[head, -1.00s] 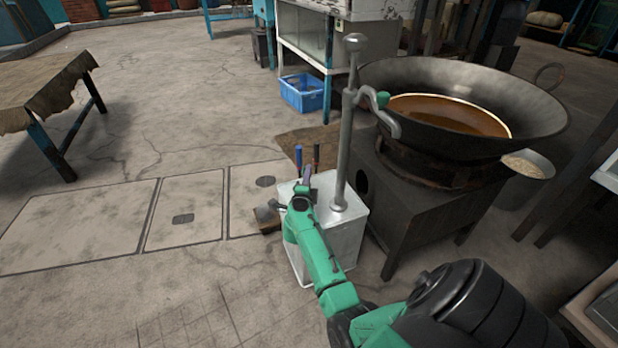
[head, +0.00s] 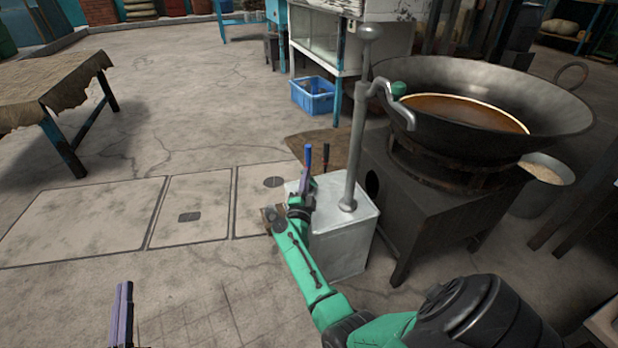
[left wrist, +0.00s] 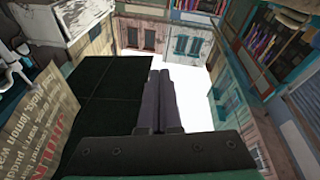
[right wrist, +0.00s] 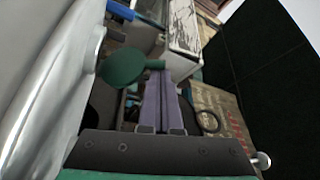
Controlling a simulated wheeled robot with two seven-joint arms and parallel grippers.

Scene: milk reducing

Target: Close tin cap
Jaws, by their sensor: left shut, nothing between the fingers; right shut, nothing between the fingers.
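A square silver tin (head: 345,245) with a tall metal pump pipe (head: 357,135) on top stands on the floor, left of the stove. I cannot make out its cap clearly in any view. My right gripper (head: 310,184) is at the tin's top left edge, pointing up; its purple fingers are shut and empty in the right wrist view (right wrist: 165,95). That view shows a green round piece (right wrist: 124,70) left of the fingertips; I cannot tell what it is. My left gripper (head: 122,305) is shut and empty over the floor at bottom left; its fingers fill the middle of the left wrist view (left wrist: 160,105).
A big wok (head: 480,110) of brown liquid sits on a dark stove (head: 420,210) right of the tin. A blue crate (head: 313,95) lies behind. Blue and dark handles stand behind the tin. A cloth-covered table (head: 50,85) is far left. The floor between is clear.

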